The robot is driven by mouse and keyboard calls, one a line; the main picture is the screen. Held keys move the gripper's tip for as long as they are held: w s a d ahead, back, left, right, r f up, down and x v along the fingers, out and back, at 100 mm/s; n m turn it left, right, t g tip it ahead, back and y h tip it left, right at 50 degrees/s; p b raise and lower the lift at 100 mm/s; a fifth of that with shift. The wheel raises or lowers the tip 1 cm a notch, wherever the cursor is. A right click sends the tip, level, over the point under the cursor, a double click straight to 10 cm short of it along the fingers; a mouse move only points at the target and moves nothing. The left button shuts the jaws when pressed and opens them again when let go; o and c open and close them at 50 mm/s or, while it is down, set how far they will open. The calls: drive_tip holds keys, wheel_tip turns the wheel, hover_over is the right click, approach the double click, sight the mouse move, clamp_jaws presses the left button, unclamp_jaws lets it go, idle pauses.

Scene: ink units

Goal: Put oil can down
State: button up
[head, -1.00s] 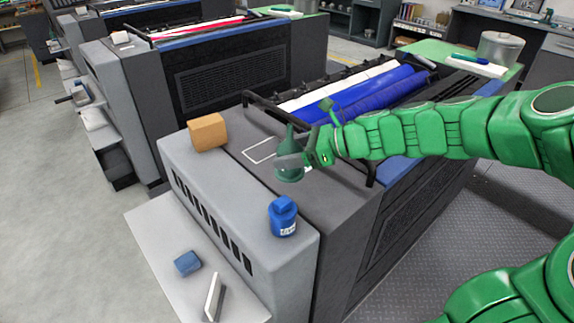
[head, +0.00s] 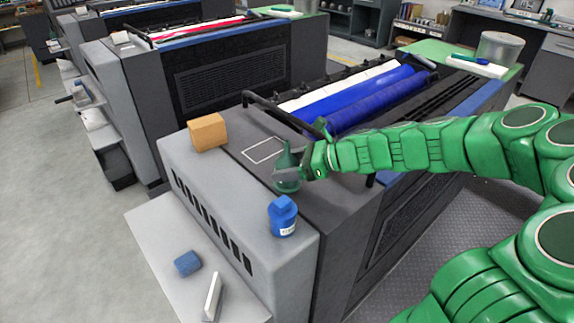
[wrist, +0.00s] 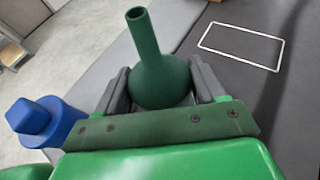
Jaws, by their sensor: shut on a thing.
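The oil can (head: 287,178) is dark green with a round body and a narrow spout pointing up. It also shows in the wrist view (wrist: 158,75), upright between the two grey fingers. My gripper (head: 290,174) is shut on its body, above the dark top of the near press unit. In the wrist view my gripper (wrist: 165,92) hides the can's lower part, so I cannot tell whether its base touches the surface. A white rectangle outline (head: 263,150) is marked on the press top, behind the can; it shows at the upper right of the wrist view (wrist: 240,45).
A blue bottle (head: 283,216) stands close in front of the can, and left of it in the wrist view (wrist: 48,122). A tan block (head: 207,132) sits left of the outline. Blue rollers (head: 375,100) and a black rail (head: 275,115) lie behind.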

drive_tip(key=o, duration=1.5)
drive_tip(key=shift+f, duration=0.1)
